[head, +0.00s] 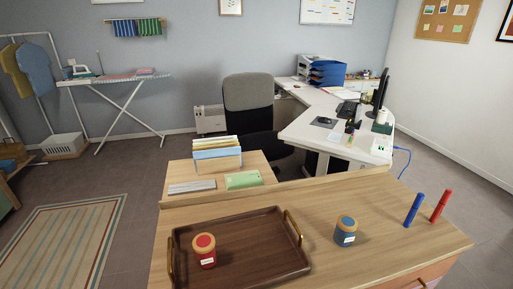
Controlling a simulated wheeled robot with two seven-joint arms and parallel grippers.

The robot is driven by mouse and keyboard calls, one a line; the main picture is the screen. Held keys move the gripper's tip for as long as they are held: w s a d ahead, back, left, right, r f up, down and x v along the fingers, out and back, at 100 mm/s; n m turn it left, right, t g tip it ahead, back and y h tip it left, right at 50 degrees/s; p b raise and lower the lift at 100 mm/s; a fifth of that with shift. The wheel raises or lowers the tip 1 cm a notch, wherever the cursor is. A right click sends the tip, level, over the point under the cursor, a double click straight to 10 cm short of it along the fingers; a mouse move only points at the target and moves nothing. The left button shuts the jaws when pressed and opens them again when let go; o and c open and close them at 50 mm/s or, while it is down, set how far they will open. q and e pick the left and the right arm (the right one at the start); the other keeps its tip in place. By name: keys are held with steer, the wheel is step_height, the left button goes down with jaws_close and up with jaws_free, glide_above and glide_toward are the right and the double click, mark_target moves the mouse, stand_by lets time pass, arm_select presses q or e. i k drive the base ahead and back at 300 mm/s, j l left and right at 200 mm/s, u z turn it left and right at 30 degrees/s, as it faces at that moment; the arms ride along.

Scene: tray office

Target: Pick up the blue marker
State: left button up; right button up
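A blue marker (413,209) stands upright near the right end of the wooden table, just left of a red marker (440,206). The two are close together but apart. Neither of my grippers is in the head view.
A blue jar (346,231) stands between tray and markers. A raised ledge (290,183) runs along the table's back. The table around the markers is clear.

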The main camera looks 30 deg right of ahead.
mark_target(420, 197)
steer(key=z, duration=2.2)
steer(key=i+l+u, duration=0.25)
steer(key=i+l, duration=0.15)
steer(key=l, duration=0.2)
steer(key=i+l+u, duration=0.1)
steer(key=l, duration=0.25)
steer(key=i+l+u, duration=0.1)
steer(key=i+l, duration=0.2)
steer(key=i+l+u, duration=0.15)
steer(key=l, duration=0.3)
